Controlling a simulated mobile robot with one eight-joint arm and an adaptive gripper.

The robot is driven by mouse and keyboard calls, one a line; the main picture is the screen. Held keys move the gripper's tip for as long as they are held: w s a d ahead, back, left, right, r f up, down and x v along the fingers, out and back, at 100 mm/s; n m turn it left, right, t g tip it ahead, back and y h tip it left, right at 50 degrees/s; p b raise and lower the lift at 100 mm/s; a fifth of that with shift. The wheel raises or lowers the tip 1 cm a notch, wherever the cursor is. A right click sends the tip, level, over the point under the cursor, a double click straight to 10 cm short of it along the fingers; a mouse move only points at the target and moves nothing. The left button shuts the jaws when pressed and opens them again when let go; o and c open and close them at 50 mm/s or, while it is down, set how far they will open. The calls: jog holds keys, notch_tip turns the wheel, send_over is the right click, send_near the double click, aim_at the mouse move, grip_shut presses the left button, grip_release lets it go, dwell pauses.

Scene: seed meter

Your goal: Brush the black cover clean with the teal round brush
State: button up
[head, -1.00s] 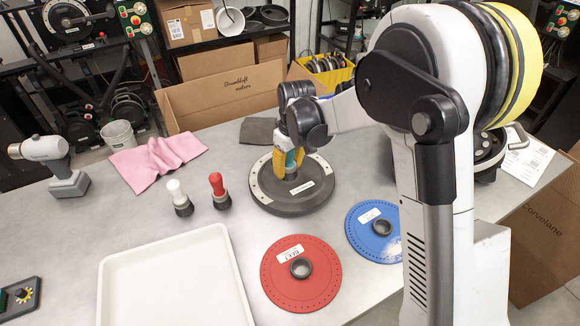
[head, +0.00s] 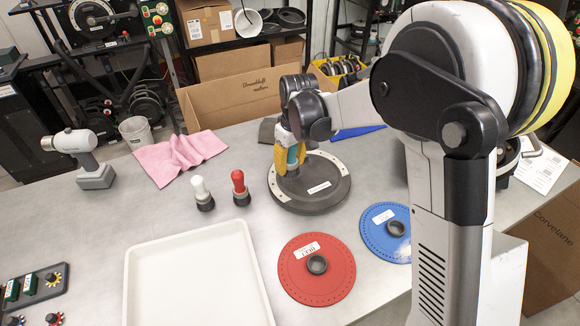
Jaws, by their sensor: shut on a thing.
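The black cover (head: 325,198) is a round dark disc with a pale rim section and a white label, lying flat on the grey table in the head view. My gripper (head: 289,158) points down over its left part. It is shut on the teal round brush (head: 292,155), whose teal handle shows between the yellow fingers. The brush's dark lower end is at the cover's top face, left of the label; I cannot tell whether the bristles touch. Part of the brush is hidden by the fingers.
A white-handled brush (head: 202,193) and a red-handled brush (head: 240,187) stand left of the cover. A red disc (head: 325,282) and a blue disc (head: 378,242) lie in front. A white tray (head: 140,290), pink cloth (head: 180,157) and grey power tool (head: 85,158) occupy the left.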

aim_at(290, 154)
jog(key=shift+r+p, duration=1.1)
jog(key=shift+r, duration=0.95)
jog(key=shift+f, duration=0.1)
